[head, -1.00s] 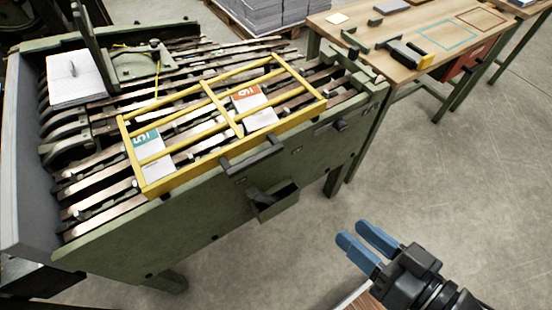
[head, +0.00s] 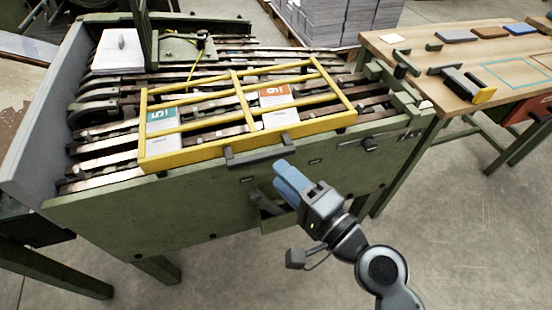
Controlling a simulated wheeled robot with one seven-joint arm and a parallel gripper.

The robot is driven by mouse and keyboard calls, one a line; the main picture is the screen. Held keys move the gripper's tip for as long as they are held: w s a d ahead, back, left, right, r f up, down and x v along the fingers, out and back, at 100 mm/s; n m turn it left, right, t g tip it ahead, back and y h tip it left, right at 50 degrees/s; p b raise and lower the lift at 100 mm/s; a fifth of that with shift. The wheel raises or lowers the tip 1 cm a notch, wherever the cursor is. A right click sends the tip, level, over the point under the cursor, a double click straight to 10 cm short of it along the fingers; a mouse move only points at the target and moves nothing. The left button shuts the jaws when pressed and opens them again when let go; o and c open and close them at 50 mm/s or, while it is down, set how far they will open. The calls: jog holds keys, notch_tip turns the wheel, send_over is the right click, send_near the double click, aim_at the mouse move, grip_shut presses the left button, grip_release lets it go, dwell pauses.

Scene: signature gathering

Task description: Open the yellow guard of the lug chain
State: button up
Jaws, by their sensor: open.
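The yellow guard (head: 190,154) is a barred frame lying flat over the lug chain (head: 100,160) of the green machine. A dark grey handle (head: 248,158) sits along its front edge. Cards marked 5 (head: 160,122) and 9 (head: 278,105) show beneath the bars. My gripper (head: 281,170) has blue fingers and is open. Its fingertips are just below and right of the handle in the picture. The fingers overlap each other in this view, and I cannot tell whether they touch the handle.
A small green open box (head: 270,215) on the machine's front is partly behind my gripper. A dark knob (head: 369,144) sits to the right on that front. A wooden workbench (head: 420,60) stands at the back right. Open floor lies in front.

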aim_at(265, 160)
jog(key=p+x, duration=0.1)
jog(key=x, duration=0.6)
jog(key=shift+w, duration=0.2)
jog(key=shift+c, duration=0.3)
grip_shut()
